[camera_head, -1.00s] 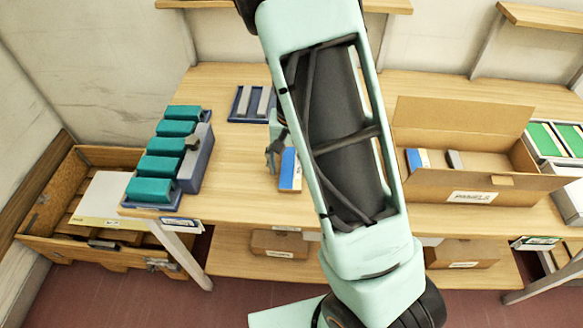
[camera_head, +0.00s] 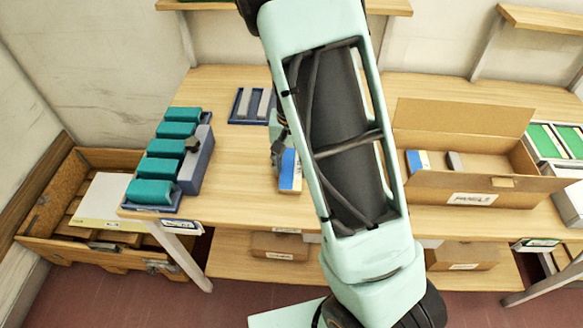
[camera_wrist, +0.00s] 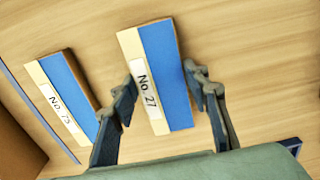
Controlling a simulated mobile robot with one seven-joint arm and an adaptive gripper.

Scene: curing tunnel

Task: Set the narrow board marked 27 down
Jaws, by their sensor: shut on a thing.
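The narrow board marked 27 (camera_wrist: 167,75) has a blue face and a cream strip with a "No. 27" label. In the wrist view it lies between the two fingers of my gripper (camera_wrist: 162,93), which is shut on it. In the head view the board (camera_head: 291,170) shows beside my arm, over the wooden table (camera_head: 237,170), with my gripper (camera_head: 278,157) at its left, partly hidden. I cannot tell whether the board touches the table. A similar board, with a label that seems to read "No. 75" (camera_wrist: 68,95), lies left of it in the wrist view.
A dark blue tray with grey bars (camera_head: 240,118) stands behind. A rack of teal blocks (camera_head: 180,205) is at the left. An open carton (camera_head: 440,186) stands right of my arm. Bare table lies between the rack and the board.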

